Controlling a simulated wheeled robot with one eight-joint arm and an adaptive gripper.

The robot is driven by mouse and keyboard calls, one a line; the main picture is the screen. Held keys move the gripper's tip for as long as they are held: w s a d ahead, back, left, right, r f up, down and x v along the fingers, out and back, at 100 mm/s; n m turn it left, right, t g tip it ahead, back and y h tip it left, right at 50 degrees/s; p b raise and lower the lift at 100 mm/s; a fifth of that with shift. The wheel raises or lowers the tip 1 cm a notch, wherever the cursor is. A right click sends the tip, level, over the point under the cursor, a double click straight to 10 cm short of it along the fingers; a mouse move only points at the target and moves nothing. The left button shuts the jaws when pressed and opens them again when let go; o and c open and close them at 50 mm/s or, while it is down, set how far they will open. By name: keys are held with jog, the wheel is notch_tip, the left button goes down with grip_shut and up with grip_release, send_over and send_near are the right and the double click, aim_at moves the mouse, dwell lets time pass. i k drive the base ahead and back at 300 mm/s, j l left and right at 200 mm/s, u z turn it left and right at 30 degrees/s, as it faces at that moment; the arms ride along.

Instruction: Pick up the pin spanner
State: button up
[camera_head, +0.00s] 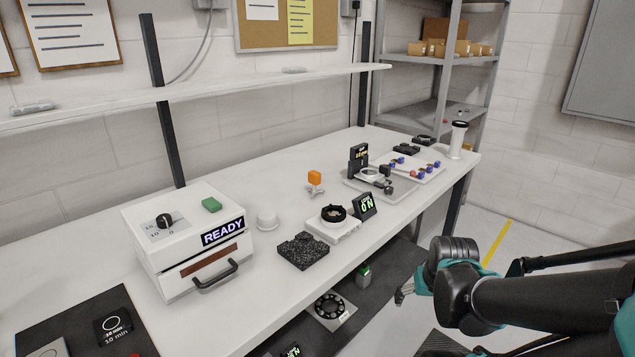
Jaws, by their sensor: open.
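I cannot single out a pin spanner with certainty; no clear spanner shape shows on the bench. My gripper (402,294) is in front of the bench at the lower right, beyond its front edge and apart from everything on the bench top. Its small fingers point left. It is open, and nothing shows between the fingers. My dark forearm and wrist hide part of the floor behind them.
The white bench (290,225) holds a READY oven box (195,240), a black textured block (303,251), a white scale-like device (333,228), an orange-topped stand (314,181) and a fixture tray (385,187). A dark lower shelf (385,275) is below.

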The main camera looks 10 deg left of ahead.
aim_at(315, 177)
jog(key=i+l+u, duration=0.1)
jog(key=u, duration=0.25)
jog(key=l+u, duration=0.4)
jog(key=i, duration=0.05)
